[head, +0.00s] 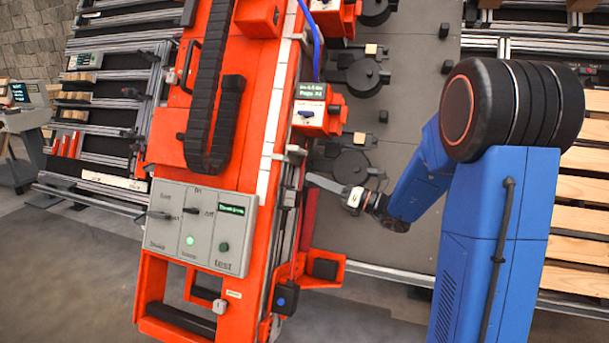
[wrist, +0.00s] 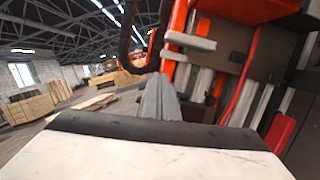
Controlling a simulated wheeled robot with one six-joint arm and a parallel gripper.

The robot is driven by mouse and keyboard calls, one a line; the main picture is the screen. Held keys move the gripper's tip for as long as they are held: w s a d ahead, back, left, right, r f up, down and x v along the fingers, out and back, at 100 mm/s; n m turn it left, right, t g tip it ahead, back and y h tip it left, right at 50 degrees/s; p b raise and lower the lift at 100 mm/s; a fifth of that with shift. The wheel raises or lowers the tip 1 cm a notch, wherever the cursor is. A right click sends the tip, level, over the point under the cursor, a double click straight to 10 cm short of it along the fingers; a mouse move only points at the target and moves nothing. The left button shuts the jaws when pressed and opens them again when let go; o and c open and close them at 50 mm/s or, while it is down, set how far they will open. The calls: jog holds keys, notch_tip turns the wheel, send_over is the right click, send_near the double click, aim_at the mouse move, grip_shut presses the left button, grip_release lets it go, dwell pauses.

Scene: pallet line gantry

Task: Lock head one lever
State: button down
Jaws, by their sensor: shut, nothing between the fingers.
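My gripper (head: 312,179) points left toward the right side of the orange gantry beam (head: 268,150), just below a small orange head unit (head: 312,118) with a green display. Its text is too small to read surely. A pale lever-like piece (head: 293,151) sits on the rail up and left of my fingertips; I cannot tell whether this is the head one lever or whether they touch. In the wrist view my closed grey fingers (wrist: 160,95) hold nothing. A light grey bar (wrist: 190,41) is above and right of them, beside orange parts.
A grey control panel (head: 202,228) with switches, a lit green lamp and a small display is on the gantry's near end. A second head unit (head: 333,18) is farther up the beam. Wooden slats (head: 577,220) lie at the right. Open floor (head: 75,285) is at lower left.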

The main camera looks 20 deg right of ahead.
jog(key=shift+v, duration=1.7)
jog(key=shift+s+a+r, duration=0.1)
jog(key=shift+a, duration=0.05)
